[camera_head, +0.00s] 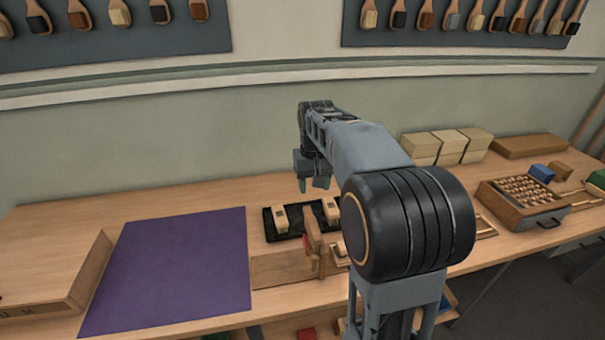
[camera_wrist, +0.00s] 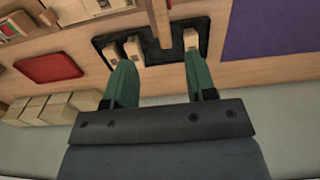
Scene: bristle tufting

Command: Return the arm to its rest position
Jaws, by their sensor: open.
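My gripper (camera_head: 312,184) hangs above the back of the bench, over the far side of a black tray (camera_head: 270,222). In the wrist view its two green fingers (camera_wrist: 160,84) are apart with nothing between them. The black tray (camera_wrist: 151,56) lies beyond the fingertips, with several small pale-wood blocks in it. One block (camera_wrist: 190,38) shows near the right fingertip and two more (camera_wrist: 122,48) near the left one. My arm reaches forward across the bench and hides part of the tray in the head view.
A purple mat (camera_head: 178,270) covers the bench left of the tray. A wooden upright (camera_head: 313,242) stands in front of the tray. Pale stacked blocks (camera_head: 447,147) and a drawer box (camera_head: 522,205) are at right. A red pad (camera_wrist: 48,67) shows in the wrist view. The wall is behind.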

